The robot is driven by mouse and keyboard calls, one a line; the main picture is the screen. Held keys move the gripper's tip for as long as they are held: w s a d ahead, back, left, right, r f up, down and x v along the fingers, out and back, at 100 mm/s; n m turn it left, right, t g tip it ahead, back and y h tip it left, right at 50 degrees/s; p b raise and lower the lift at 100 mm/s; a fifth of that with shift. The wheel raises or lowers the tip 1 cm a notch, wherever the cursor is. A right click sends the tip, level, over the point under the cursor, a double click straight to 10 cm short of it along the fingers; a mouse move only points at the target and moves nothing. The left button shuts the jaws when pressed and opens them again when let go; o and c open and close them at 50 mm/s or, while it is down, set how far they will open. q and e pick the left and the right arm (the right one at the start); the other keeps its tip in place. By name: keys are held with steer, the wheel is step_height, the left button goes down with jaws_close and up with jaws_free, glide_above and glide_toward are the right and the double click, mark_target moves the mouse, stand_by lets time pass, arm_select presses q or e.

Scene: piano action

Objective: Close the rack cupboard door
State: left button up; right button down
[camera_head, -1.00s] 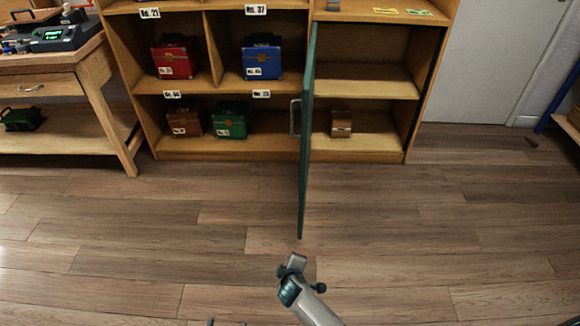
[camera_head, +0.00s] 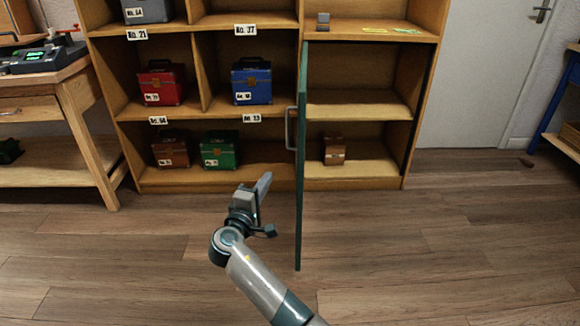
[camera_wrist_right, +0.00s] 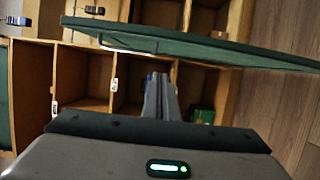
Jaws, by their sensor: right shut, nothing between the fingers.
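The green rack cupboard door (camera_head: 302,190) stands wide open in the head view, edge-on and jutting out from the rack towards me. Its metal handle (camera_head: 290,128) is on the left face. The door also spans the top of the right wrist view (camera_wrist_right: 200,45), with the handle (camera_wrist_right: 128,42) there. My right gripper (camera_head: 264,184) is shut and empty, to the left of the door on its handle side and apart from it. Its closed fingers also show in the right wrist view (camera_wrist_right: 160,95). My left gripper is not in view.
The wooden rack (camera_head: 250,187) holds a red case (camera_head: 161,83), a blue case (camera_head: 251,82), a green case (camera_head: 219,150) and a brown case (camera_head: 170,150). A small brown box (camera_head: 334,151) sits in the open cupboard. A workbench (camera_head: 90,130) stands left. Floor right of the door is clear.

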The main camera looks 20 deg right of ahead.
steer(key=shift+w, duration=0.15)
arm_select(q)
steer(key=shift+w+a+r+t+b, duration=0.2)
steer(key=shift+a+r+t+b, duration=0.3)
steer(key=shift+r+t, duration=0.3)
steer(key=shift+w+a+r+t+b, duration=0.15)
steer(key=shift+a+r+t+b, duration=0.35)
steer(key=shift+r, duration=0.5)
arm_select(e)
steer(key=w+d, duration=0.6)
steer(key=d, duration=0.3)
steer(key=shift+w+d, duration=0.25)
steer(key=shift+d+f, duration=0.1)
steer(key=shift+d, duration=0.05)
